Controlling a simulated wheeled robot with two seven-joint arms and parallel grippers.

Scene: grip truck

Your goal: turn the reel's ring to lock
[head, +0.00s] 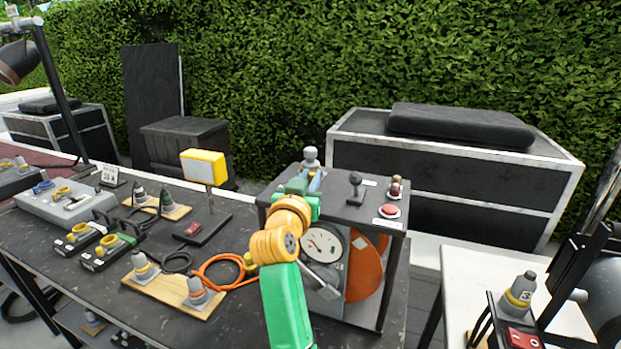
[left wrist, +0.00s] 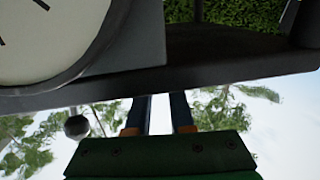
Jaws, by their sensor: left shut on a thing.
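The reel box (head: 385,285) stands on the dark table, with a round white gauge (head: 322,245) and an orange reel disc (head: 366,268) at its front. A grey fitting (head: 311,157) rises at its top back left. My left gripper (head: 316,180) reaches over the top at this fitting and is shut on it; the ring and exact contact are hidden. In the left wrist view, the blue fingers (left wrist: 160,115) are a small gap apart and pass behind the box's edge. The gauge (left wrist: 45,40) shows there too. My right gripper is not in view.
A black lever (head: 355,188) and a red button (head: 389,211) stand on the box top, right of my gripper. An orange cable (head: 215,270) and a wooden board with grey plugs (head: 175,292) lie to the left. A yellow-edged sign (head: 204,167) stands behind.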

